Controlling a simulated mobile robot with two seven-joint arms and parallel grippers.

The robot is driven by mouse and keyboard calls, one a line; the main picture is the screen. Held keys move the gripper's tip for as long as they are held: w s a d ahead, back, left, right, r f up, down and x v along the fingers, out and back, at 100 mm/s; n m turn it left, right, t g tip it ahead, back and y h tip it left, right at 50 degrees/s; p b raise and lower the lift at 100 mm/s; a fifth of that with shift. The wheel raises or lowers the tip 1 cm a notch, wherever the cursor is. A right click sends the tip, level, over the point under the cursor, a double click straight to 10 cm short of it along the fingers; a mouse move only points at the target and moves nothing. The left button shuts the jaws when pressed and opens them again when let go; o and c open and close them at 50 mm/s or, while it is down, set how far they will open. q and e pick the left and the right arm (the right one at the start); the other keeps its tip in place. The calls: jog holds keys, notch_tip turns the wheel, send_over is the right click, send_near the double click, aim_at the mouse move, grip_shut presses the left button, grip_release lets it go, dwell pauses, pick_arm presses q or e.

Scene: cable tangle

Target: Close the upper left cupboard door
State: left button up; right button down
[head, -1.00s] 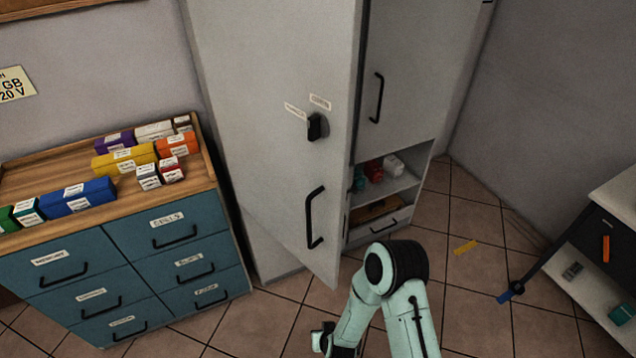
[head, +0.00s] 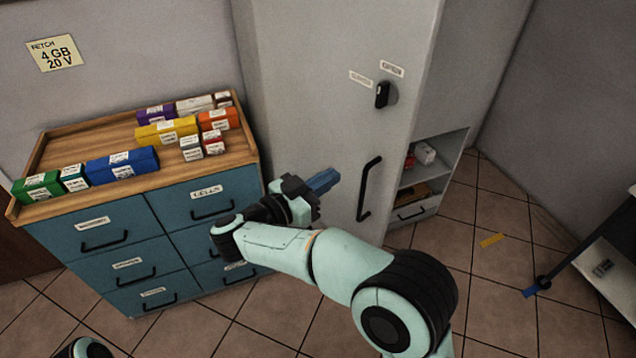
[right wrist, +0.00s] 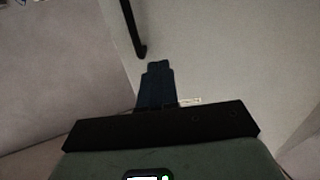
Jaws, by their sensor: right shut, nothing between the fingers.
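The upper left cupboard door (head: 320,90) is a tall light grey panel. It stands open, swung out towards me, in the head view. It has a black lock knob (head: 382,95) with small white labels beside it and a black bar handle (head: 368,188). My right gripper (head: 325,181) is shut and empty, its blue fingers in front of the door's outer face, left of the handle. Whether they touch the door I cannot tell. In the right wrist view the shut fingers (right wrist: 158,75) point at the grey panel, with the handle (right wrist: 133,30) just beyond. My left gripper is out of view.
A blue drawer cabinet (head: 150,235) with a wooden top (head: 95,150) and several coloured boxes stands left of the door, close behind my right forearm. Open cupboard shelves (head: 430,172) show right of the door. Tiled floor (head: 480,290) is mostly clear at the right.

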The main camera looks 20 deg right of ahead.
aim_at(368, 154)
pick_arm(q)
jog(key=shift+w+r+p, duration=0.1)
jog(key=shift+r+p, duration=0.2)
pick_arm(e)
jog(key=x, duration=0.9)
jog(key=shift+w, duration=0.1)
jog(key=shift+d, duration=0.1)
